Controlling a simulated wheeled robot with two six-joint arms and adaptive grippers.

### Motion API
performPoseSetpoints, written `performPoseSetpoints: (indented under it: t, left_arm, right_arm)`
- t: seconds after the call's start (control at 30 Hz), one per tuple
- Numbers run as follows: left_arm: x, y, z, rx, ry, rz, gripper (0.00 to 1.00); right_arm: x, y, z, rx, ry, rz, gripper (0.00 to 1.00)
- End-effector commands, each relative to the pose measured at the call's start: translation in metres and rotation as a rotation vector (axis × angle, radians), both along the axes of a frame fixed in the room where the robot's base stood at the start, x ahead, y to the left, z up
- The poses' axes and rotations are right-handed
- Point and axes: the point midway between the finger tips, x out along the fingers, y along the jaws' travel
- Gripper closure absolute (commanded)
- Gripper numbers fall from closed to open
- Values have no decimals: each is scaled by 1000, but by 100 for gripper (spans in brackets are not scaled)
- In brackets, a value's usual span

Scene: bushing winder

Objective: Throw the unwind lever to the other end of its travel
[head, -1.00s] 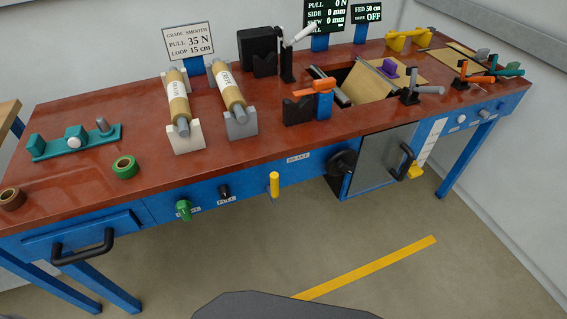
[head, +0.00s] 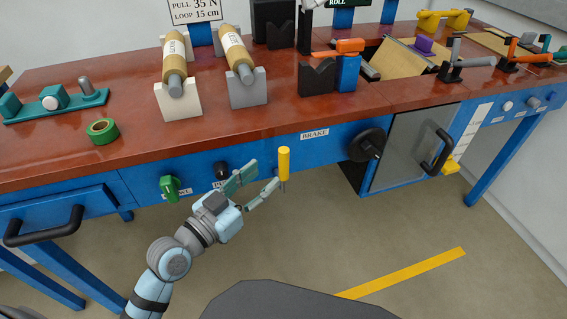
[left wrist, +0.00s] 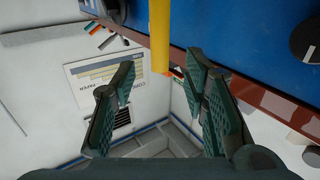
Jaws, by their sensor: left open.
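A lever with a yellow grip (head: 284,164) hangs upright at the bench's blue front, left of and below the BRAKE label; I take it as the unwind lever, though no such word is readable. My left gripper (head: 267,174) is open, just left of this lever, with one finger close to it. In the left wrist view the yellow grip (left wrist: 160,36) comes down from the top edge, between and beyond the two spread fingertips. I cannot tell whether a finger touches it. My right gripper is out of view.
A green knob (head: 170,188) and a black knob (head: 221,170) sit left of the lever on the blue front. A black handwheel (head: 366,145) and a grey door (head: 411,150) are to its right. The floor below is clear.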

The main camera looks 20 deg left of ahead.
Motion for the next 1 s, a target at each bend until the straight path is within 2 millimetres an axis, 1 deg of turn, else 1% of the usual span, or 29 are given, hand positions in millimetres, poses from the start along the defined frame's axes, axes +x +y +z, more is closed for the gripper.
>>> performPoseSetpoints:
  t: [0.03,0.1,0.2,0.3,0.43,0.67,0.77,0.9,0.93,1.0]
  left_arm:
    - [14,-5,0,-5,-4,4,60]
    - [32,-14,0,-4,-2,2,60]
    - [53,-24,0,-3,-1,1,60]
    - [67,-29,-1,-1,0,2,60]
    - [75,-33,-1,2,1,2,60]
    - [76,-33,-1,2,1,2,60]
    - [76,-33,-1,2,1,2,74]
    - [76,-33,-1,2,1,2,96]
    - [76,-33,-1,2,1,2,100]
    - [76,-33,-1,1,2,3,100]
  right_arm:
    - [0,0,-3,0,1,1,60]
    - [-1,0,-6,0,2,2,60]
    - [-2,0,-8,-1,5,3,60]
    - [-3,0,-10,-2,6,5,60]
    - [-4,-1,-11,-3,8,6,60]
    - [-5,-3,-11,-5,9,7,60]
    - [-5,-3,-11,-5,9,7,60]
    - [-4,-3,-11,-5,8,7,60]
    - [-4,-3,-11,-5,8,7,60]
    - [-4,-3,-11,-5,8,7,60]
